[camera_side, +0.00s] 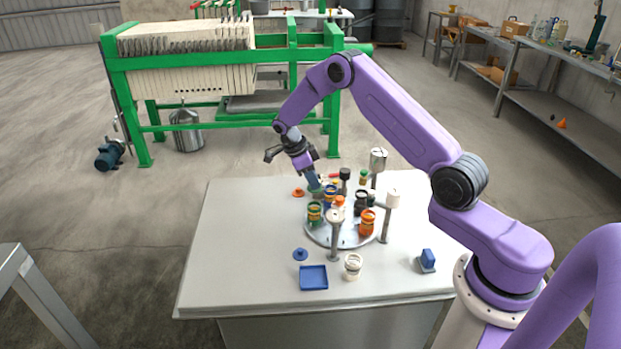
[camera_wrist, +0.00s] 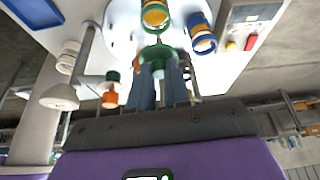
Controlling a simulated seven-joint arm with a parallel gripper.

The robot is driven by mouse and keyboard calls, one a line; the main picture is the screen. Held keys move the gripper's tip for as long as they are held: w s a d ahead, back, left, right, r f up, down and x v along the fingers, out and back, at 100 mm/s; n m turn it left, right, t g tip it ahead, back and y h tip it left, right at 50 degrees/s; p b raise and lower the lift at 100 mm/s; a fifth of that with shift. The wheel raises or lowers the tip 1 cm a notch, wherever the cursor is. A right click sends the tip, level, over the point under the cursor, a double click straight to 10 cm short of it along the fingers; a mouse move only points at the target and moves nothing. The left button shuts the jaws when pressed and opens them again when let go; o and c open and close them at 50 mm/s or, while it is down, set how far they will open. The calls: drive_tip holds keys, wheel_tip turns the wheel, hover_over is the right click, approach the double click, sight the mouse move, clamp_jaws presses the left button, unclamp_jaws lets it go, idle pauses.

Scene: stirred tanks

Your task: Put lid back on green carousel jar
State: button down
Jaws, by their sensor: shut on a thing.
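My gripper (camera_side: 314,184) is shut on a green lid (camera_wrist: 157,57), which also shows in the side view (camera_side: 317,192). The lid is held above the table, at the far left of the round carousel (camera_side: 343,241). The green jar (camera_side: 314,213) stands upright on the carousel's left part, with a yellow-orange band. In the wrist view a green jar with a yellow band (camera_wrist: 155,15) is just beyond the lid, apart from it as far as I can tell. A blue jar (camera_wrist: 201,36) stands to its right in that view.
An orange jar (camera_side: 367,223) and a black jar (camera_side: 361,203) stand on the carousel, with grey posts (camera_side: 334,238) around it. A loose orange lid (camera_side: 298,192), blue lid (camera_side: 300,254), blue tray (camera_side: 313,278) and white jar (camera_side: 353,266) are on the table. The table's left side is clear.

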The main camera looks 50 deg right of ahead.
sight(309, 188)
drive_tip(key=shift+f, duration=3)
drive_tip(key=shift+f, duration=0.15)
drive_tip(key=c, duration=0.5)
unclamp_jaws()
drive_tip(key=shift+r, duration=3.5)
